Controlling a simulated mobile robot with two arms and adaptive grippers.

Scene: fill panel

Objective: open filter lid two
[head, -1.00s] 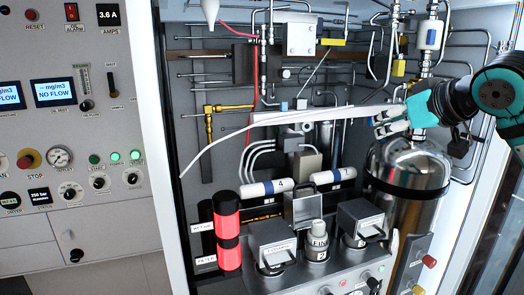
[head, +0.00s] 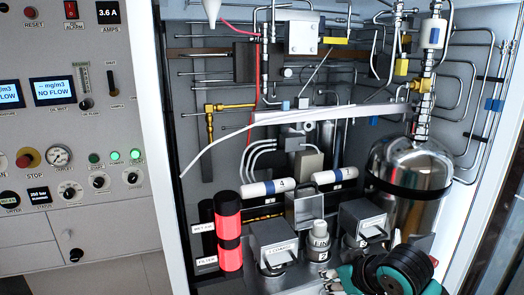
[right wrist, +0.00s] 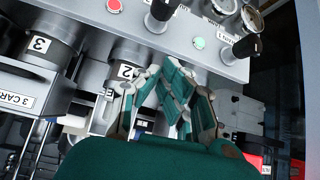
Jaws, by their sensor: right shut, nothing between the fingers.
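Three filter housings stand side by side at the front of the cabinet. The middle one shows an upright cylinder (head: 318,236) labelled FINE, and a grey box-shaped lid (head: 303,207) stands raised behind it. The left lid (head: 272,240) and right lid (head: 362,222) lie over their housings. My right gripper (head: 334,284) is low at the front, below the right housing, shut and empty. In the right wrist view its fingers (right wrist: 166,88) are close to the housing numbered 2 (right wrist: 127,71), with housing 3 (right wrist: 45,45) to the left. Contact cannot be told. My left gripper is out of view.
A red-lit cylinder (head: 228,232) stands left of the housings. A steel tank (head: 412,165) stands at the right. White cylinders (head: 264,188) and piping fill the space behind. A panel with knobs and a green button (right wrist: 199,43) runs along the front.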

